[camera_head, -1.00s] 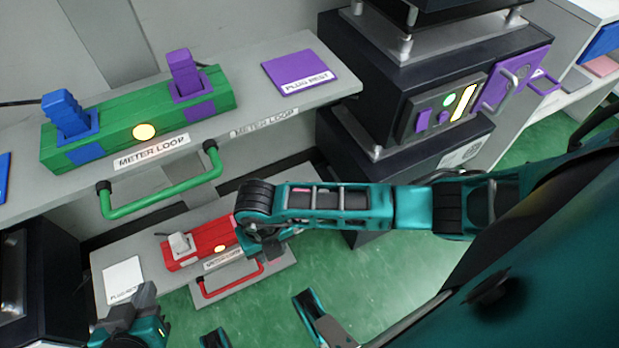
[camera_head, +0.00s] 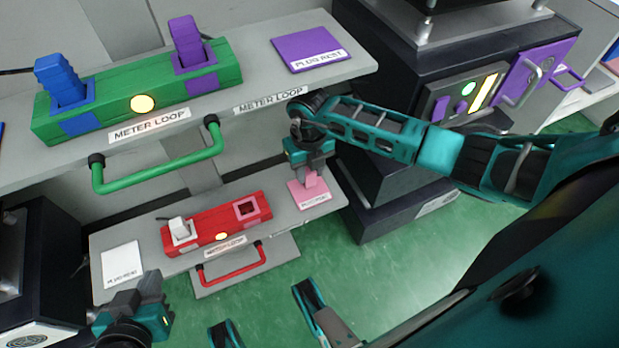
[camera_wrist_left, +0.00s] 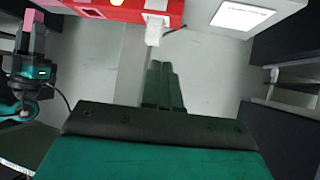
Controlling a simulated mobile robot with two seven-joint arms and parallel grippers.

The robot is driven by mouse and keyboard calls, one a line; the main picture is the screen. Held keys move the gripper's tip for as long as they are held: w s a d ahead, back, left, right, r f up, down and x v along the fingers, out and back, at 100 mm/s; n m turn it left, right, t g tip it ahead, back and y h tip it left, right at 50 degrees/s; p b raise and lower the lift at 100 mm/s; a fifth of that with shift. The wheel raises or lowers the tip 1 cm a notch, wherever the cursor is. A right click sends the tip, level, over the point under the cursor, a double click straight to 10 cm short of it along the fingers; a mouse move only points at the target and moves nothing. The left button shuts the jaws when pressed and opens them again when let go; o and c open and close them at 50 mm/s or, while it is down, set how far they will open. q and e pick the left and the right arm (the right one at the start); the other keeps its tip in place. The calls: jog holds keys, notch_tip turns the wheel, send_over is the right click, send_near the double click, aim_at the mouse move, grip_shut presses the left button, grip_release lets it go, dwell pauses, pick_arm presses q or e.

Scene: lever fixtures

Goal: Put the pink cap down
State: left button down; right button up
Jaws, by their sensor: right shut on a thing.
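My right gripper (camera_head: 309,166) points down and is shut on the pink cap (camera_head: 312,184). The cap is over the pink plug rest pad (camera_head: 299,198) at the right end of the lower shelf; I cannot tell whether it touches the pad. The gripper and cap also show at the left of the left wrist view, with the pink cap (camera_wrist_left: 38,38) partly hidden by the fingers. The red meter loop block (camera_head: 215,236) has an open pink-edged socket (camera_head: 246,209). My left gripper (camera_head: 150,286) is low at the left, its fingers together and empty in the left wrist view (camera_wrist_left: 160,68).
A white plug (camera_head: 180,228) sits in the red block, with a white rest pad (camera_head: 122,263) to its left. A red handle (camera_head: 234,268) sticks out in front. The upper shelf (camera_head: 210,105) with its green block (camera_head: 125,105) overhangs behind. A dark cabinet (camera_head: 385,215) stands to the right.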

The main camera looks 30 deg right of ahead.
aim_at(310, 177)
jog(key=shift+w+d+f, duration=0.1)
jog(key=shift+w+d, duration=0.05)
jog(key=shift+d, duration=0.05)
notch_tip(310, 177, down, 3)
jog(key=shift+f+b, duration=0.1)
jog(key=shift+b, duration=0.7)
jog(key=shift+f, duration=0.15)
jog(key=o, duration=1)
pick_arm(q)
jog(key=shift+w+d+f, duration=0.2)
jog(key=shift+w+d, duration=0.05)
jog(key=shift+d, duration=0.2)
